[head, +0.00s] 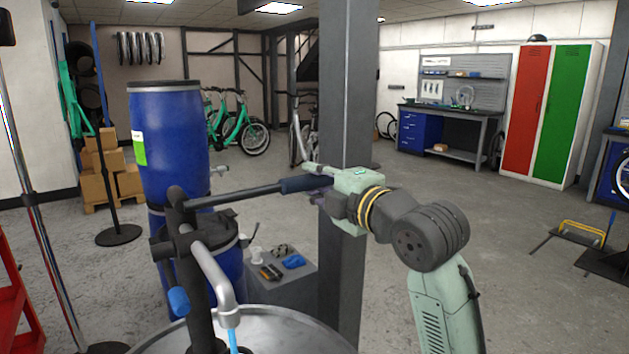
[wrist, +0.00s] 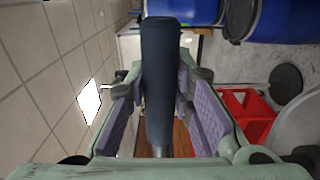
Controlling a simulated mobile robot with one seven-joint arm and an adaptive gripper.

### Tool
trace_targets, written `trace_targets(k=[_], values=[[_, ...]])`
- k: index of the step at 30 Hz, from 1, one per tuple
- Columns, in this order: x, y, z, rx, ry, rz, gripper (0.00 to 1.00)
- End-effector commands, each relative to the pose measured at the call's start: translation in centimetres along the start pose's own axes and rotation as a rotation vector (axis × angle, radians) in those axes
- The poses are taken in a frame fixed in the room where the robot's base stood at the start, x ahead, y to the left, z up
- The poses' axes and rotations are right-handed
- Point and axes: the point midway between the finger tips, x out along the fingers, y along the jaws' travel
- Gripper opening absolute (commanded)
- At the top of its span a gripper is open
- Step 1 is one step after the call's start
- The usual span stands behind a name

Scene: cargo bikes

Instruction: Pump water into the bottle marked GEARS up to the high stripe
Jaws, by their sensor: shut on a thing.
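A dark hand pump (head: 177,228) stands at the lower left in the head view. Its lever (head: 235,194) reaches right, nearly level, to a dark blue grip (head: 298,185). My gripper (head: 320,184) is shut on the end of that grip. In the wrist view the grip (wrist: 161,75) lies between the purple pads of my gripper (wrist: 165,100). The pump's grey spout (head: 212,272) bends down, and a blue stream of water (head: 233,342) leaves its mouth. The stream's lower end is cut off by the picture edge. The bottle marked GEARS and its stripe are not in view.
A round metal top (head: 275,330) lies below the spout. Blue barrels (head: 170,140) stand behind the pump. A grey pillar (head: 347,110) rises behind my gripper. A low grey box (head: 280,292) holds small items. Open floor (head: 540,280) lies to the right.

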Motion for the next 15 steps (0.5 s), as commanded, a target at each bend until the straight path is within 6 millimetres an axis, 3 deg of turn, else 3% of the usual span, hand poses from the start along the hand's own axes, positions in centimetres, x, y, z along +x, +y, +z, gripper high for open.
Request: trace_targets(k=[5, 6, 15], values=[[0.0, 0.01, -0.02, -0.002, 0.0, -0.003, 0.0], [0.0, 0.02, -0.02, -0.002, 0.0, -0.002, 0.24], [0.0, 0.04, -0.03, -0.003, 0.0, -0.002, 0.43]])
